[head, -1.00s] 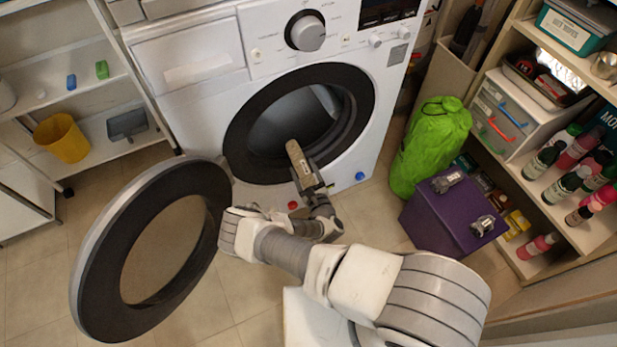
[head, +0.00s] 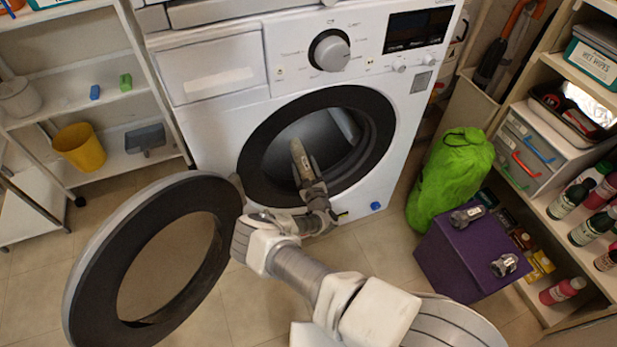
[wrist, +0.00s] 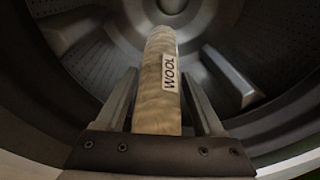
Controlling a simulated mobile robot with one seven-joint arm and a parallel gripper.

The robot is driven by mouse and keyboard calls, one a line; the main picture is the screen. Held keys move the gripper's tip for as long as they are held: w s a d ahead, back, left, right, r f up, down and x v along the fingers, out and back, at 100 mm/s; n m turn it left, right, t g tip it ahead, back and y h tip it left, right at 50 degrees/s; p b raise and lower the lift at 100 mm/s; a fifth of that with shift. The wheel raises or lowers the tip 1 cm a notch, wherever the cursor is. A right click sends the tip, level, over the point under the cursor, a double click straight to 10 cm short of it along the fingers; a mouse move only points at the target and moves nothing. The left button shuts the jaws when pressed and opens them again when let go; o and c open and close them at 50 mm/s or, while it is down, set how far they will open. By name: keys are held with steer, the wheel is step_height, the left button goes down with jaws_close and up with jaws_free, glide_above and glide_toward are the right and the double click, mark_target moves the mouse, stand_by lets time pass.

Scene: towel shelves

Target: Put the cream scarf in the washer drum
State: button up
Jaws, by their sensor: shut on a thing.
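The cream scarf (wrist: 157,88) is a rolled, beige bundle with a "WOOL" label. My gripper (wrist: 160,105) is shut on it, with one finger along each side. In the head view the scarf (head: 299,156) points up and into the washer's round opening, and my gripper (head: 310,180) holds its lower end at the opening's front. The washer drum (head: 305,135) is a dark grey cavity inside a black ring. In the wrist view the perforated drum wall (wrist: 85,60) and a paddle (wrist: 230,78) surround the scarf's far end. The scarf appears apart from the drum wall.
The round washer door (head: 85,265) stands open at the left. A green bag (head: 450,180) and a purple box (head: 465,255) stand right of the washer. Shelves with bottles (head: 590,228) line the right side. A yellow bucket (head: 80,147) sits on the left shelf.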

steer(key=b+x, duration=0.1)
steer(key=x, duration=0.2)
steer(key=b+x, duration=0.2)
steer(key=x, duration=0.2)
steer(key=a+b+x, duration=0.1)
steer(key=b+x, duration=0.1)
steer(key=x, duration=0.2)
steer(key=shift+s+r, duration=0.1)
steer(key=shift+r, duration=0.3)
steer(key=shift+x, duration=0.75)
steer(key=shift+a+r, duration=0.1)
steer(key=o, duration=1.5)
